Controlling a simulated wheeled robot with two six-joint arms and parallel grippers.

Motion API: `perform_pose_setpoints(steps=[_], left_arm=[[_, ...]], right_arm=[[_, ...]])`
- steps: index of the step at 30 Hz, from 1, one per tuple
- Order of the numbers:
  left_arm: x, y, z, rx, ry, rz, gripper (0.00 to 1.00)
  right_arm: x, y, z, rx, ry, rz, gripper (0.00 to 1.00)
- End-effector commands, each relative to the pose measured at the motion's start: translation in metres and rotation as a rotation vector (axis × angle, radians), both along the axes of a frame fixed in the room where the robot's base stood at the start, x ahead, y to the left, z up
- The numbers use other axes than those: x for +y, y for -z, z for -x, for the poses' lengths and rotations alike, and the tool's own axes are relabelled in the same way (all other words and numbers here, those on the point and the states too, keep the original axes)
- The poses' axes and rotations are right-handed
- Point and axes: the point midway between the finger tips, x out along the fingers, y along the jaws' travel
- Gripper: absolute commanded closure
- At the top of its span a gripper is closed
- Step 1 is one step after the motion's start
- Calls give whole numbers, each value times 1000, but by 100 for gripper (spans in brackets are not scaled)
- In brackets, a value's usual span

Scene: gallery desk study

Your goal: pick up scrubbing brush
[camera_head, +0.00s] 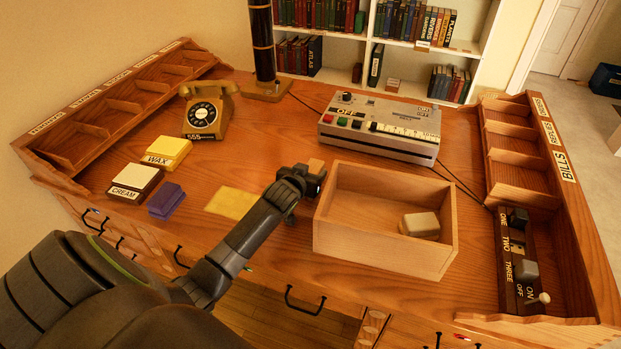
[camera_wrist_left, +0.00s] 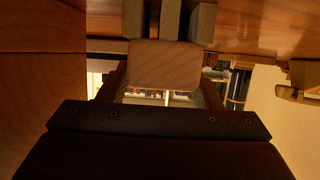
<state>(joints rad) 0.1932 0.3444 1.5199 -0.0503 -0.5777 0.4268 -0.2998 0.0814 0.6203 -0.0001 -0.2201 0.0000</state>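A small tan wooden block, which looks like the back of the scrubbing brush (camera_head: 316,165), shows just past the fingertips of my left gripper (camera_head: 313,181). In the left wrist view the pale wooden block (camera_wrist_left: 165,66) sits between the two fingers, which flank it closely and appear shut on it. Grey upright pieces show just above the block there; I cannot tell whether they are its bristles. In the head view the gripper hides most of the block. The gripper is beside the left wall of the open wooden box. My right gripper is not in view.
The wooden box (camera_head: 377,250) holds a cream block (camera_head: 420,225). A grey control machine (camera_head: 380,125) stands behind it. A yellow cloth (camera_head: 232,203), purple block (camera_head: 166,200), and the WAX (camera_head: 167,152) and CREAM (camera_head: 135,182) boxes lie left. Switches (camera_head: 520,262) stand right.

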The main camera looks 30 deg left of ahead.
Motion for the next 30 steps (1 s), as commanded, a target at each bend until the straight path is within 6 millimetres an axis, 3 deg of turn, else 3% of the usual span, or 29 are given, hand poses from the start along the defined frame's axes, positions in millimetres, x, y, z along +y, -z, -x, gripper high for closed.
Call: perform_pose_setpoints(steps=[1,9,15,19,30], left_arm=[[0,0,0,0,0,0,48],[0,0,0,-1,0,0,81],[0,-1,0,-1,0,0,81],[0,-12,0,-4,0,-2,81],[0,-83,-1,-6,1,-3,81]], right_arm=[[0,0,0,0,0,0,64],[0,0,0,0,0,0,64],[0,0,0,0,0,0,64],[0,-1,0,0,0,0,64],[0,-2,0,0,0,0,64]])
